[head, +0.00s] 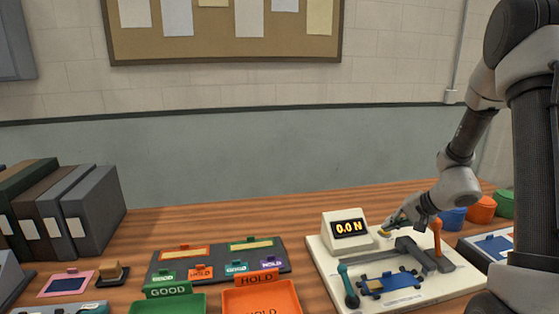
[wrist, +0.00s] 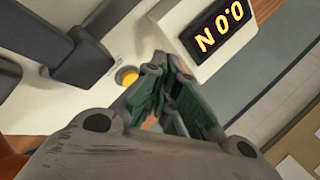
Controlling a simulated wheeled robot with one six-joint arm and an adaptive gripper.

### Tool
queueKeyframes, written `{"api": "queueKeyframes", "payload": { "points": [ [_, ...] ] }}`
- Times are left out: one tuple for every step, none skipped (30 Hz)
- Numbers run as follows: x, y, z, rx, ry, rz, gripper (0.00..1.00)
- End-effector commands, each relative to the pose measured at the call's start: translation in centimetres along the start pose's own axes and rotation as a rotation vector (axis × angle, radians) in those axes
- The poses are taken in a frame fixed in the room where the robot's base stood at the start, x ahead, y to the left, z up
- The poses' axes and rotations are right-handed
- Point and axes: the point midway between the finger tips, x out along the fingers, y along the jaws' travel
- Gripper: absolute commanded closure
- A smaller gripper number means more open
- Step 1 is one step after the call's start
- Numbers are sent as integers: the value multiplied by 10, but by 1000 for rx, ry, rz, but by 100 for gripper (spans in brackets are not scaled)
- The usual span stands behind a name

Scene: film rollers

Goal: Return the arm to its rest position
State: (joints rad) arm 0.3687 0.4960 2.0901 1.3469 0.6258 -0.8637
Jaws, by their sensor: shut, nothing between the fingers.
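My gripper (head: 396,222) is at the test device on the right side of the table, just above its white base (head: 326,262). In the wrist view my gripper (wrist: 160,62) has its fingers together with nothing between them. A yellow button (wrist: 127,76) on the white base lies beside the fingertips; I cannot tell if they touch it. The button also shows in the head view (head: 384,234). The display (head: 349,228) reads 0.0 N. My arm reaches in from the right edge, bent downward.
Blue, orange and green round containers (head: 481,209) stand behind my wrist. A green GOOD tray (head: 168,303) and an orange HOLD tray (head: 262,296) sit in front.

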Motion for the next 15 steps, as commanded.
{"api": "queueKeyframes", "payload": {
  "points": [
    [-16, -3, 18, -4, -53, 9, 100],
    [-27, -3, 30, -6, -88, 20, 100],
    [-41, -4, 45, -13, -132, 40, 100],
    [-54, -5, 56, -22, -165, 58, 100],
    [-66, -5, 68, -34, -195, 78, 100],
    [-83, -5, 81, -52, -230, 109, 100],
    [-97, -4, 91, -69, -254, 135, 100],
    [-110, -4, 101, -87, -274, 164, 100],
    [-129, -2, 113, -116, -296, 205, 100],
    [-144, 0, 121, -140, -310, 238, 100],
    [-158, 2, 129, -164, -319, 273, 100],
    [-177, 5, 138, -201, -325, 318, 100],
    [-191, 7, 144, -230, -325, 352, 100],
    [-205, 10, 150, -260, -321, 386, 100],
    [-222, 12, 156, -302, -311, 427, 100]
  ]
}}
